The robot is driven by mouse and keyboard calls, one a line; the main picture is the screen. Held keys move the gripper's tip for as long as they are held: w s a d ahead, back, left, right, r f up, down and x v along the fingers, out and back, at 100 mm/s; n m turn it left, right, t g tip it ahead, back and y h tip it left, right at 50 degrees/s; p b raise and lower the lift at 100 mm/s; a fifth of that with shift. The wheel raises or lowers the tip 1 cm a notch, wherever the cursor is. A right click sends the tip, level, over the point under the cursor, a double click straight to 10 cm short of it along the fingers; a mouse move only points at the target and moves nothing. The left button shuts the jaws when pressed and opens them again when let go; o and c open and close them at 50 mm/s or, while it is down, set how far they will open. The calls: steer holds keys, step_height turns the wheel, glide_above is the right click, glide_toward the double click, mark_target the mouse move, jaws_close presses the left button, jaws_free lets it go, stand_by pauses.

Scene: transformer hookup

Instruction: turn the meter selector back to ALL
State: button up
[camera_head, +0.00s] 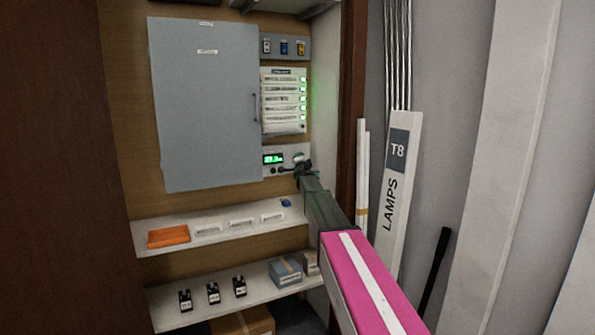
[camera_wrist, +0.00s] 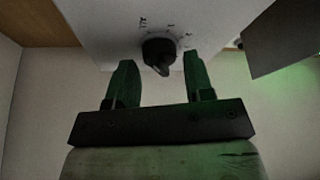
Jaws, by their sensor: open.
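In the head view my gripper (camera_head: 303,168) is at the meter's right end and hides part of the front there. I cannot tell which mark the knob points to.
A grey cabinet door (camera_head: 208,105) is shut above. A panel with green lights (camera_head: 284,102) sits over the meter. A shelf (camera_head: 215,218) below holds an orange tray (camera_head: 168,237) and small white parts. A lamp box (camera_head: 398,190) leans at right.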

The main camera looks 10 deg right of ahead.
steer(key=shift+m, duration=0.3)
steer(key=s+a, duration=0.1)
steer(key=s, duration=0.9)
steer(key=shift+s+a+f, duration=0.15)
steer(key=shift+s+f, duration=0.2)
steer(key=shift+f, duration=0.1)
steer(key=shift+a+y, duration=0.4)
steer(key=shift+y, duration=0.1)
steer(key=shift+a+f+g+y, duration=0.1)
steer(key=shift+a+g+y, duration=0.2)
steer(key=shift+a, duration=0.1)
steer(key=shift+a+f, duration=0.1)
steer(key=shift+f, duration=0.15)
steer(key=shift+s, duration=0.15)
